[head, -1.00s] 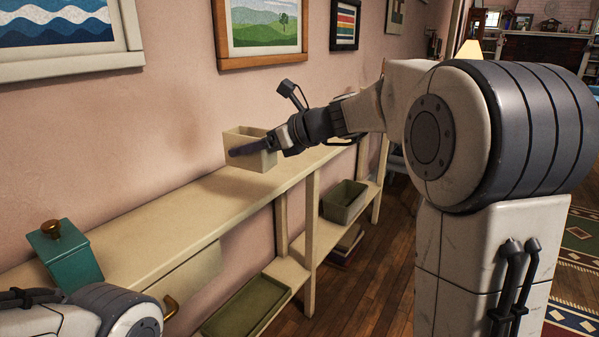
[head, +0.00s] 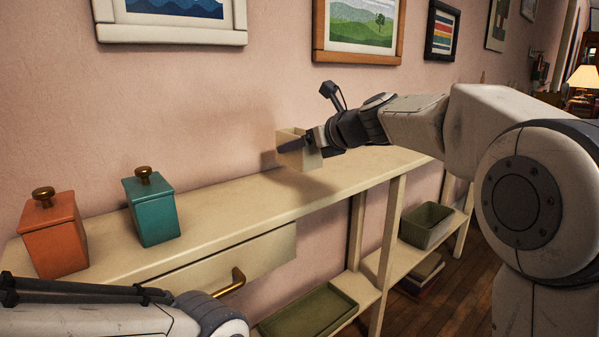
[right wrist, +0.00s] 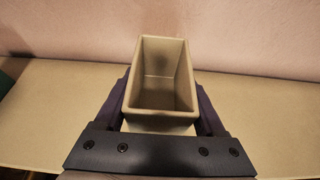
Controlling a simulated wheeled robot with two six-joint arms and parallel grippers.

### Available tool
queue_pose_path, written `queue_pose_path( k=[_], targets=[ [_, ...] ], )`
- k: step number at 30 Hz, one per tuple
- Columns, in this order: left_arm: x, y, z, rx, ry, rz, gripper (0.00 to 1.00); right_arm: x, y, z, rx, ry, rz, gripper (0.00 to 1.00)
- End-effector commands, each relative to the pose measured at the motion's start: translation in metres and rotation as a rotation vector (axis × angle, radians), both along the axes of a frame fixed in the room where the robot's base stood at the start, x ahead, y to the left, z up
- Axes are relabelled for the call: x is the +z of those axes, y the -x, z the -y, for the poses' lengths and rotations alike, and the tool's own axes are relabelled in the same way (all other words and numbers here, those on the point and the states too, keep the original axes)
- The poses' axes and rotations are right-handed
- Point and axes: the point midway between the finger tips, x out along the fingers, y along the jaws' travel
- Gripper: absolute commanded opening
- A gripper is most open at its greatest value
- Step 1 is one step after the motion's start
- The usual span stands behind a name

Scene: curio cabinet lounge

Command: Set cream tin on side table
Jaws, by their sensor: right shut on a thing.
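The cream tin (head: 311,158) is an open-topped, empty box in my right gripper (head: 304,146), which is shut on it. In the right wrist view the tin (right wrist: 160,112) sits upright between the two dark fingers of the gripper (right wrist: 162,105). In the head view it is over the long cream side table (head: 225,222), close to the pink wall. A shadow lies on the tabletop under it, and I cannot tell whether it touches the top. My left arm shows at the lower left, but its gripper is not in view.
An orange lidded tin (head: 54,238) and a teal lidded tin (head: 153,211) stand on the table's left part. A green tray (head: 308,314) and an open grey-green bin (head: 426,225) are on the lower shelf. The tabletop between the teal tin and my right gripper is clear.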

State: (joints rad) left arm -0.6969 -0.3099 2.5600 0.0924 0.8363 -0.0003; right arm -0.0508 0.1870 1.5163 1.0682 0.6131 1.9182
Motion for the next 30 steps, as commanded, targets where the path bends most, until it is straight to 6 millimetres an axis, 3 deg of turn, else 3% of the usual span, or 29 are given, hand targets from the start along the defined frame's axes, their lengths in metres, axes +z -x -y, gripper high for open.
queue_pose_path(
  k=[5, 13, 26, 27, 28, 30],
  targets=[
    [-0.006, 0.0, 0.0, 0.0, 0.0, 0.0, 0.5, -0.008, -0.004, -0.007, -0.001, -0.001, 0.002, 0.0],
    [-0.037, 0.0, 0.0, 0.0, 0.0, 0.0, 0.5, -0.044, -0.004, -0.006, -0.002, -0.001, 0.001, 0.0],
    [-0.038, 0.0, 0.0, 0.0, 0.0, 0.0, 0.5, -0.048, -0.004, -0.005, -0.002, -0.001, 0.001, 0.0],
    [-0.037, 0.0, 0.0, 0.0, 0.0, 0.0, 0.5, -0.047, -0.004, -0.005, -0.002, 0.001, 0.0, 0.88],
    [-0.037, 0.0, 0.0, 0.0, 0.0, 0.0, 0.5, -0.046, -0.004, -0.005, -0.002, 0.001, 0.0, 0.99],
    [-0.037, 0.0, 0.0, 0.0, 0.0, 0.0, 0.5, -0.046, -0.004, -0.005, -0.001, 0.0, 0.0, 1.0]
  ],
)
